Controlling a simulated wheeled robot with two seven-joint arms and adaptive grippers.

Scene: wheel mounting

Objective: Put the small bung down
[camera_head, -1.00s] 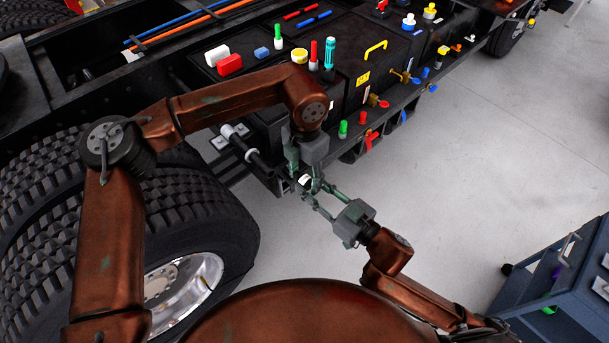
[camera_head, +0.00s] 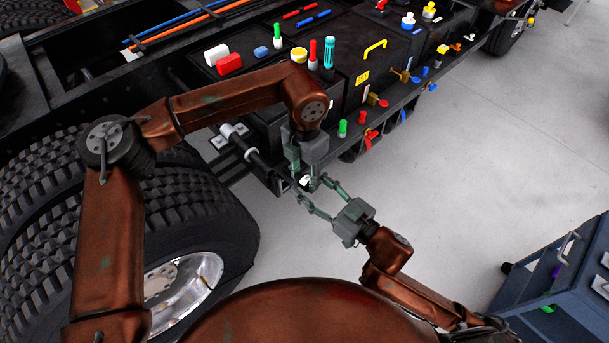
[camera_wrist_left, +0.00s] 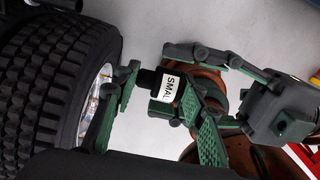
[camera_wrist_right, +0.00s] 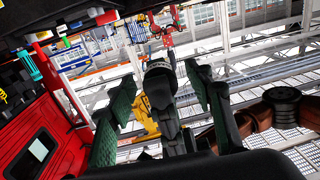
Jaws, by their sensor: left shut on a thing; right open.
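The small bung (camera_wrist_left: 170,88) is dark with a white label reading "SMAL" in the left wrist view. My left gripper (camera_head: 304,177) points down beside the dark vehicle frame and is shut on the bung. Only the white label of the bung (camera_head: 305,180) shows clearly in the head view. My right gripper (camera_head: 320,193) is open, its fingers spread on either side of the bung area. In the right wrist view a dark part, likely the bung (camera_wrist_right: 159,82), stands between its parted fingers; contact cannot be told.
The black vehicle box (camera_head: 345,80) carries several coloured caps and a yellow handle. A large tyre (camera_head: 215,215) with a silver rim stands at the left. A blue-grey cart (camera_head: 560,290) is at the lower right. Grey floor (camera_head: 480,150) is clear between them.

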